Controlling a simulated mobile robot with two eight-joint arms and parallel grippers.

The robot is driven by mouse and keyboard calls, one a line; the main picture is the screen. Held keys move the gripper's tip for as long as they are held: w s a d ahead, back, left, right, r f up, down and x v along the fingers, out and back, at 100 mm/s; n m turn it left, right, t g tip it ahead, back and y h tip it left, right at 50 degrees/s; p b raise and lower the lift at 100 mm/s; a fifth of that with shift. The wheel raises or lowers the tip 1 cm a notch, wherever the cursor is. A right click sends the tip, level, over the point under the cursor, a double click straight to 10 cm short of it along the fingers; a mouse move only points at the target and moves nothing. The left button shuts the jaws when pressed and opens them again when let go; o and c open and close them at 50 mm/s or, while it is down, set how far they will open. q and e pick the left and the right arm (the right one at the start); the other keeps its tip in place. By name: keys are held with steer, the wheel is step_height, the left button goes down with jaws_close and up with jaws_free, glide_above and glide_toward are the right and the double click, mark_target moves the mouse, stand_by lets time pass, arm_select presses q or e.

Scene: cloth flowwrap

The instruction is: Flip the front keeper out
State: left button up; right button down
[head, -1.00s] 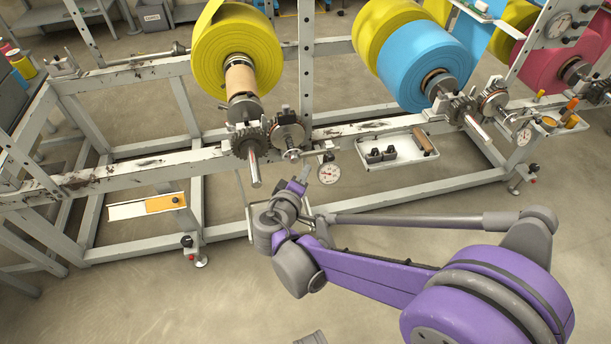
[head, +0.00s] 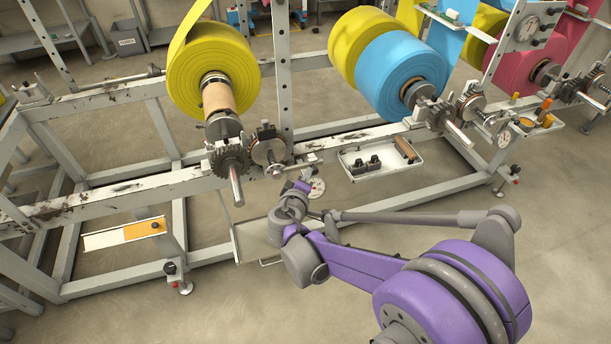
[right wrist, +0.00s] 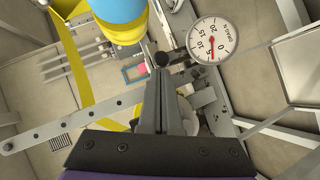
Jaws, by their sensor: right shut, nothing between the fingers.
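The yellow roll (head: 213,72) sits on a shaft (head: 236,185) whose front end passes a dark gear (head: 229,160) and a metal disc (head: 268,152) on the near rail. I cannot single out the front keeper with certainty among these fittings. My right gripper (head: 301,187) is just below and right of the disc, beside the round dial gauge (head: 317,187). In the right wrist view my right gripper (right wrist: 162,72) is shut and empty, with a black knob (right wrist: 162,58) at its tips. The gauge (right wrist: 213,41) is to their right. My left gripper is not in view.
The near rail (head: 130,188) of the white frame runs across under the rolls. A tray with dark blocks (head: 380,160) hangs right of the gauge. A blue roll (head: 402,68) is on the neighbouring shaft. The floor in front (head: 130,300) is clear.

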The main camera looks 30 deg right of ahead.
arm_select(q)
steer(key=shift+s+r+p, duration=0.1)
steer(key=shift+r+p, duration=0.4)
arm_select(e)
steer(key=s+d, duration=0.1)
steer(key=d, duration=0.5)
steer(key=shift+s, duration=0.2)
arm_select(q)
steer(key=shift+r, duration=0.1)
arm_select(e)
steer(key=shift+a, duration=0.1)
